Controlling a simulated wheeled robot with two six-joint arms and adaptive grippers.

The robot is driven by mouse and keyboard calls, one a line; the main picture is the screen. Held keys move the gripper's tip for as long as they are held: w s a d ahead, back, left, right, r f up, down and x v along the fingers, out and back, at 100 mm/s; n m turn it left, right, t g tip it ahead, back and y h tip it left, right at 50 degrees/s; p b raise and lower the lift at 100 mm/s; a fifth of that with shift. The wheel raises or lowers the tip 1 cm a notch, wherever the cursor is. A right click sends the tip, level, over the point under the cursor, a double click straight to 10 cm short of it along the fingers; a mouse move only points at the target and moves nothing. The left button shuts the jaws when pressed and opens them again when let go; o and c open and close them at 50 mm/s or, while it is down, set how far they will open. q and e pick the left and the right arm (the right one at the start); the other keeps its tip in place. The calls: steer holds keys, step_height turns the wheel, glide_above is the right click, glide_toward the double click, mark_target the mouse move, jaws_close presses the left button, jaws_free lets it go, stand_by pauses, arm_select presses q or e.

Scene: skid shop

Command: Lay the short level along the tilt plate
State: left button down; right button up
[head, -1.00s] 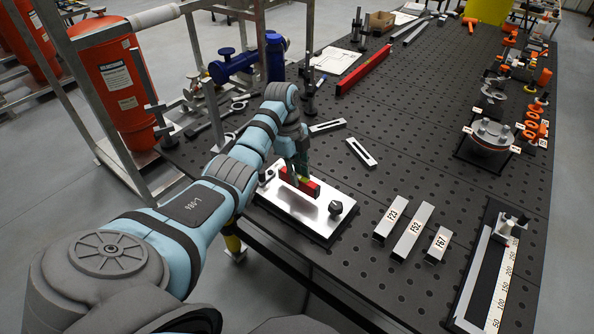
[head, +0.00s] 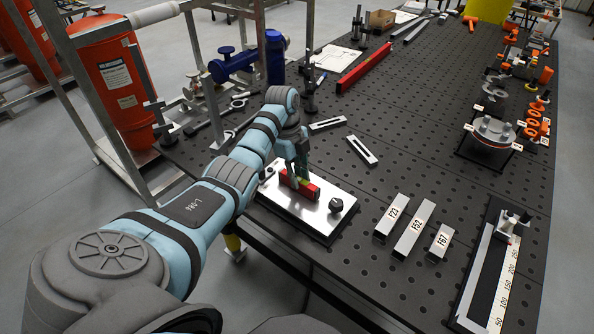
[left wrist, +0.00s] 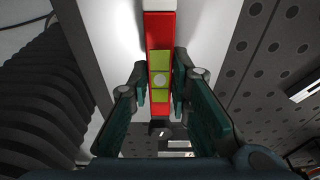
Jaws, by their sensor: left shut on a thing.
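The short level is a small red bar (head: 311,190) with yellow-green windows. It is at the silver tilt plate (head: 322,213), running roughly along the plate's length. My left gripper (head: 294,182) is shut on the level near its middle. In the left wrist view the red level (left wrist: 161,30) passes between my fingers (left wrist: 160,88), with the bright plate (left wrist: 197,40) under it. I cannot tell whether the level touches the plate. A black knob (head: 336,205) stands at the plate's right end. My right gripper is not in view.
Steel blocks marked 123 (head: 391,216), 162 (head: 414,229) and 167 (head: 440,243) lie right of the plate. A long red level (head: 364,69) and two slotted bars lie behind. The perforated table (head: 410,150) is clear in the middle.

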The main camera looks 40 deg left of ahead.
arm_select(q)
steer(key=c, duration=1.2)
jaws_free()
steer(key=shift+a+r+p, duration=0.15)
steer(key=shift+r+p, duration=0.7)
steer(key=shift+r, duration=0.15)
steer(key=shift+a+r+p, duration=0.15)
steer(key=shift+r+p, duration=0.65)
steer(key=shift+r, duration=0.15)
steer(key=shift+r+p, duration=0.45)
steer(key=shift+r, duration=1.1)
